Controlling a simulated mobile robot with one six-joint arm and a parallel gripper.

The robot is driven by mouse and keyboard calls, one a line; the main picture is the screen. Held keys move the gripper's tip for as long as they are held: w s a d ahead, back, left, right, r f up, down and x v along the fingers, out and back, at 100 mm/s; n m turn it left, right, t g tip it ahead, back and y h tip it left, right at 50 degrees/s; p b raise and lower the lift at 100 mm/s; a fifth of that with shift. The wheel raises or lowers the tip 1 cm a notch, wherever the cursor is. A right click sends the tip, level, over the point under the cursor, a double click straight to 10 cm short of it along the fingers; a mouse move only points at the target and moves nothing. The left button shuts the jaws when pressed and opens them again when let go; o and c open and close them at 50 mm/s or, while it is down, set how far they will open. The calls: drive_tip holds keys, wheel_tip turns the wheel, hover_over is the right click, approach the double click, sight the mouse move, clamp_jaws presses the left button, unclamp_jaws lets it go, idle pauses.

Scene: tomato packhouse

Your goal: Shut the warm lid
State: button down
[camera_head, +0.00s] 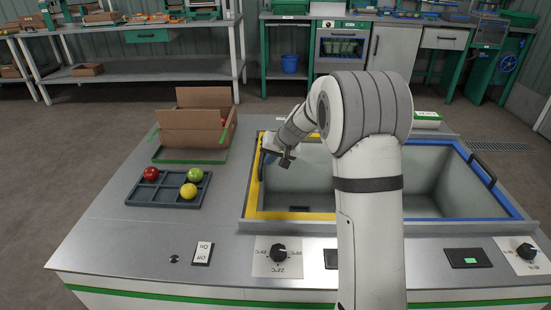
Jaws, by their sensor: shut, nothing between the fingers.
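A sunken chest with grey inner walls is set in the steel counter. A yellow frame (290,215) edges its left part, and I take this for the warm side. My arm hides where the yellow meets the blue frame (465,219) on the right. I look down into the chest on both sides of my arm. I cannot tell whether a clear pane fills the yellow frame. My gripper (283,160) is shut and empty at the frame's upper left, close to a dark handle-like part (262,165). I cannot tell whether they touch.
A dark handle (481,169) stands on the blue side. Left of the chest are a tomato tray (163,196) and an open cardboard box (189,139). Knobs (279,254) and a switch (203,252) line the counter front. Benches stand behind.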

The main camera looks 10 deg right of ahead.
drive_tip(key=shift+a, duration=0.35)
drive_tip(key=d, duration=0.1)
drive_tip(key=d+b, duration=0.1)
drive_tip(key=d, duration=0.1)
drive_tip(key=d+r, duration=0.1)
drive_tip(key=shift+s+d, duration=0.3)
drive_tip(key=shift+s, duration=0.1)
drive_tip(key=p+v, duration=0.2)
drive_tip(key=v, duration=0.7)
drive_tip(key=s+a+r+g+h+p, duration=0.2)
drive_tip(key=s+a+r+p, duration=0.1)
drive_tip(key=s+r+p, duration=1.15)
drive_tip(key=s+r+h+p, duration=0.1)
drive_tip(key=s+r+p, duration=0.3)
drive_tip(key=s, duration=0.6)
drive_tip(key=s+r+n+h+p, duration=0.1)
drive_tip(key=s+r+p, duration=0.3)
drive_tip(key=s, duration=0.6)
drive_tip(key=shift+d+g+p, duration=0.3)
drive_tip(key=shift+d+p, duration=0.2)
drive_tip(key=shift+p, duration=0.1)
